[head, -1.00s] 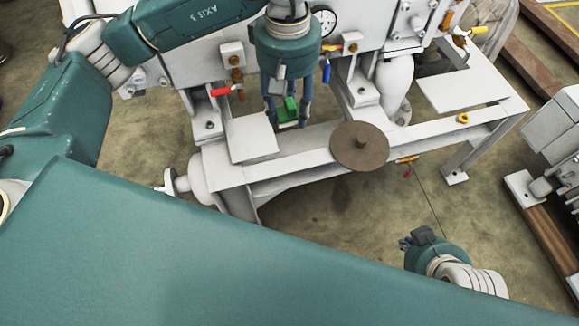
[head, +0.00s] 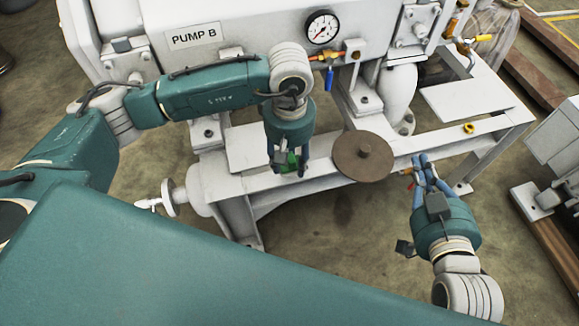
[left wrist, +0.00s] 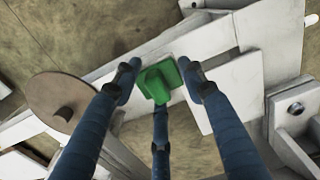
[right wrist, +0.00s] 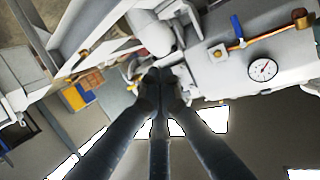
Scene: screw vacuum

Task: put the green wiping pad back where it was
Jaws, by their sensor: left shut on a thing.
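The green wiping pad (head: 293,158) is held in the fingers of my left gripper (head: 288,168), over the white frame rail left of a round brown disc. In the left wrist view the pad (left wrist: 160,82) sits between the blue fingertips, above the pale frame. I cannot tell whether it touches the frame. My right gripper (head: 420,164) is beside the rail's front edge, right of the disc. In the right wrist view its fingertips (right wrist: 158,78) are drawn close together, with nothing visible between them.
The brown disc (head: 363,156) lies on the frame rail (head: 315,178). Behind stand the white Pump B housing (head: 240,25), a gauge (head: 321,27) and a blue-handled valve (head: 329,78). A flanged pipe end (head: 168,198) juts out at left. Floor in front is clear.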

